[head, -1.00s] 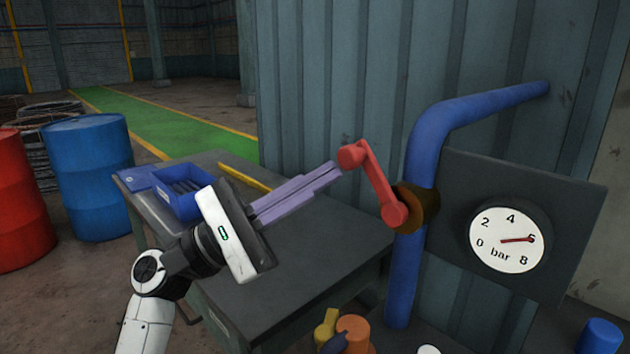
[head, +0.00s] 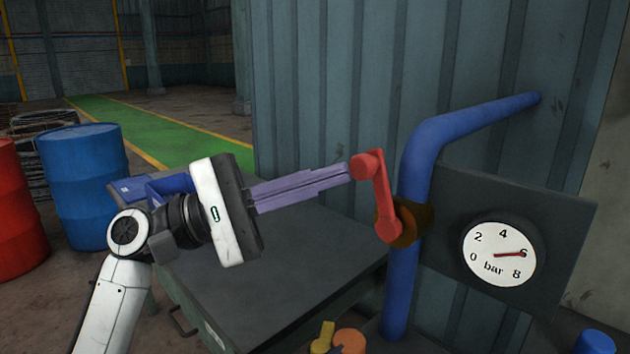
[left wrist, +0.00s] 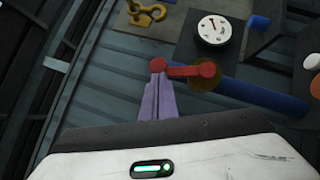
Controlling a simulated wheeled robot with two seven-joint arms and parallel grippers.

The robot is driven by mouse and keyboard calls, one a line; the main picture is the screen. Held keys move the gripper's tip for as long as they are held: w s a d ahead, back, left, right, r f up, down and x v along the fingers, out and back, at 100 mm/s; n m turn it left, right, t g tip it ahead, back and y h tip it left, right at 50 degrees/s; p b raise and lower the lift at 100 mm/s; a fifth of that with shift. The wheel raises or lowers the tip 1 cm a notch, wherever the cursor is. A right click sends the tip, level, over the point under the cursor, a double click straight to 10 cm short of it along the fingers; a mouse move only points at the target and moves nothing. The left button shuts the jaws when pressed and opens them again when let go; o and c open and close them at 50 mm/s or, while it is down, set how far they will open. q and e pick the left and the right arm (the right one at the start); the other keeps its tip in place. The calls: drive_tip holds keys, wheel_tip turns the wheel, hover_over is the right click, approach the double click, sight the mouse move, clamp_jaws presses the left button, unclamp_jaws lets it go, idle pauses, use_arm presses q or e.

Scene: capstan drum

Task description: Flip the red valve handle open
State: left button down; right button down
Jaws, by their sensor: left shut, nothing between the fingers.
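The red valve handle (head: 380,195) is a bent lever on a brown valve body (head: 415,222) on the blue pipe (head: 403,275). Its knob end is up and to the left of its pivot. My left gripper (head: 345,172) is shut, its purple fingers empty. Its fingertips are at the left side of the handle's knob, touching or nearly so. In the left wrist view the fingertips (left wrist: 158,72) sit right by the handle's knob end (left wrist: 158,61). My right gripper is not in view.
A round bar gauge (head: 498,254) on a dark panel reads about 6, right of the pipe. A dark workbench (head: 270,280) with a blue bin (head: 170,186) lies beneath my left arm. Blue (head: 85,180) and red (head: 15,220) drums stand left. A corrugated wall is behind.

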sight(360, 168)
use_arm(q)
drive_tip(key=shift+s+d+r+m+y+p, duration=0.35)
drive_tip(key=shift+r+m+y+p, duration=0.1)
drive_tip(key=shift+r+m, duration=0.2)
drive_tip(key=shift+s+d+r+m+g+y+p, duration=0.25)
drive_tip(key=shift+m+g+p, duration=0.15)
drive_tip(key=shift+m, duration=0.15)
drive_tip(key=shift+s+d+m+y+p, duration=0.2)
drive_tip(key=shift+d+m+y+p, duration=0.1)
drive_tip(key=shift+m, duration=0.2)
